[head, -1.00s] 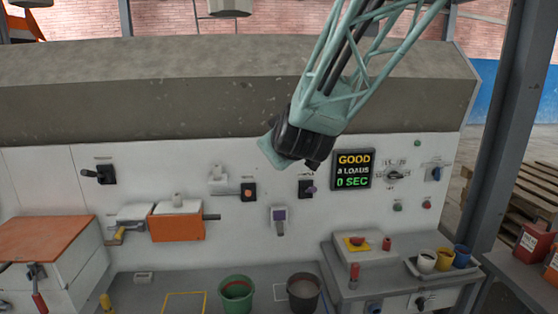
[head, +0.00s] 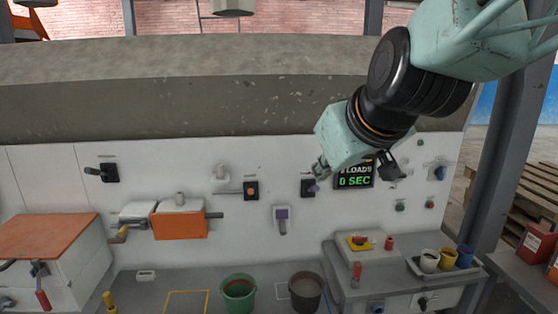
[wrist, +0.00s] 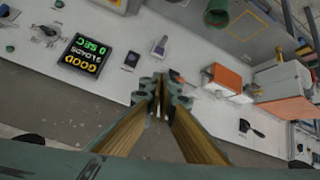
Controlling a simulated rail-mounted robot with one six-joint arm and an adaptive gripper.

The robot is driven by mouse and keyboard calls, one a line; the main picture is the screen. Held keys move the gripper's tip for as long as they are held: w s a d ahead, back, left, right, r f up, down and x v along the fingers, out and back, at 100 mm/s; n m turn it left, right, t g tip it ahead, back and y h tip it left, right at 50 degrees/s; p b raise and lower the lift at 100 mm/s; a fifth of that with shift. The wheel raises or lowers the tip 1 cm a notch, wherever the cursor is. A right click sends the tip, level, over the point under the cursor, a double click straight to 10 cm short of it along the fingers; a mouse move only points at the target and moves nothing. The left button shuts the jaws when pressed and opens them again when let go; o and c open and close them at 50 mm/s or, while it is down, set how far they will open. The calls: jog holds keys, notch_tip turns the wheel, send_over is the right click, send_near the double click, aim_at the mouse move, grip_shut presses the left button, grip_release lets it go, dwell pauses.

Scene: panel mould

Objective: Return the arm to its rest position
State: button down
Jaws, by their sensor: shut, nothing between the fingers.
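My gripper (wrist: 160,90) is shut and empty in the wrist view, its two long fingers with tan inner faces meeting at the tips. In the head view my gripper (head: 322,170) is in front of the white panel wall, at the upper right, clear of the bench. My arm comes in from the upper right. The lit display (head: 355,178) is partly hidden behind my gripper in the head view. In the wrist view the display (wrist: 84,55) shows upside down with yellow and green text.
A green bucket (head: 238,292) and a dark bucket (head: 306,291) stand below. An orange-fronted box (head: 180,224) and several levers and switches stick out from the wall. A tray of cups (head: 445,268) sits on the right-hand bench. A grey post (head: 507,150) stands at right.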

jog(key=s+d+f+m+g, duration=0.1)
jog(key=s+d+f+g, duration=0.1)
jog(key=s, duration=0.9)
jog(key=s+d+f+m+g+h, duration=0.1)
jog(key=s+d, duration=0.4)
jog(key=s, duration=0.6)
jog(key=s+d+f+m+g+h, duration=0.1)
jog(key=s+d+f+m+g, duration=0.1)
jog(key=s, duration=0.9)
notch_tip(320, 180, down, 3)
jog(key=shift+s+d+f+m+g+b, duration=0.1)
jog(key=shift+s+d+m+g+b, duration=0.3)
jog(key=shift+d, duration=0.6)
